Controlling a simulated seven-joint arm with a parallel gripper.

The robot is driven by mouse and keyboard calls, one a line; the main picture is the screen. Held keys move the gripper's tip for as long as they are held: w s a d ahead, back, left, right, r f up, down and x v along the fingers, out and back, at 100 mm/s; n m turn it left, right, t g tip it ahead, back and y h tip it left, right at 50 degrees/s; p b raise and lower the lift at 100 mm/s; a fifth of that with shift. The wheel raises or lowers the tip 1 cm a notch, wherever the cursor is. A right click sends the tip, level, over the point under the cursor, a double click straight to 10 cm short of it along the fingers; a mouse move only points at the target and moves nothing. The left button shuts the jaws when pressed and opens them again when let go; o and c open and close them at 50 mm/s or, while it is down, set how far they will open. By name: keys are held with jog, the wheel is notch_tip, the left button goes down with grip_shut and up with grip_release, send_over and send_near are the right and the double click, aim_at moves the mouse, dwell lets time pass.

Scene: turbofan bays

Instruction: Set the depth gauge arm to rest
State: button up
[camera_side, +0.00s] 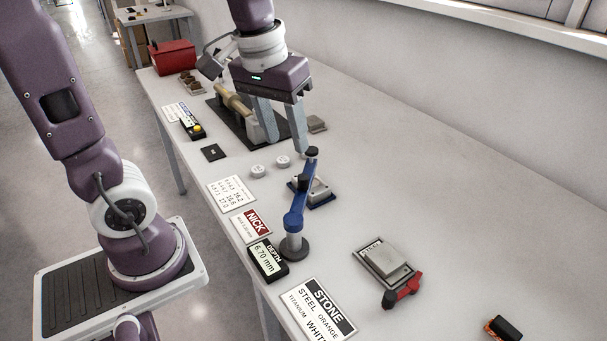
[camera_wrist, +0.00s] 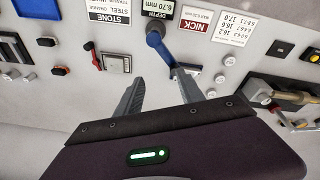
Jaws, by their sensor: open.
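The blue depth gauge arm (camera_side: 299,200) runs from a grey round post (camera_side: 293,246) out over a small block on a blue-edged plate (camera_side: 316,192). A black knob (camera_side: 312,153) tops its far end. The arm also shows in the wrist view (camera_wrist: 160,48). The DEPTH display (camera_side: 268,262) beside the post reads 6.70 mm. My gripper (camera_side: 287,146) is open and empty, its fingers pointing down. In the side view one fingertip appears close beside the knob; I cannot tell whether they touch.
A NICK card (camera_side: 252,224), a STONE card (camera_side: 318,310) and a number card (camera_side: 231,194) line the front edge. A plate with a red-handled clamp (camera_side: 405,290) stands to the right. Behind my gripper is a dark tray (camera_side: 228,125) with a tan part. The table's back right is clear.

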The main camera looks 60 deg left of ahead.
aim_at(304, 177)
jog(key=w+a+f+n, duration=0.1)
jog(key=w+f, duration=0.1)
jog(key=w+a+f+n+g, duration=0.1)
jog(key=w+a+f, duration=0.1)
jog(key=w+a+f+g, duration=0.1)
jog(key=w+f, duration=0.1)
jog(key=shift+w+a+f+n, duration=0.2)
jog(key=shift+w+f+n, duration=0.05)
jog(key=shift+f+n, duration=0.15)
notch_tip(304, 177, down, 8)
jog(key=shift+w+r, duration=0.1)
jog(key=shift+r, duration=0.15)
jog(key=shift+c, duration=0.3)
grip_shut()
jog(key=shift+r, duration=0.1)
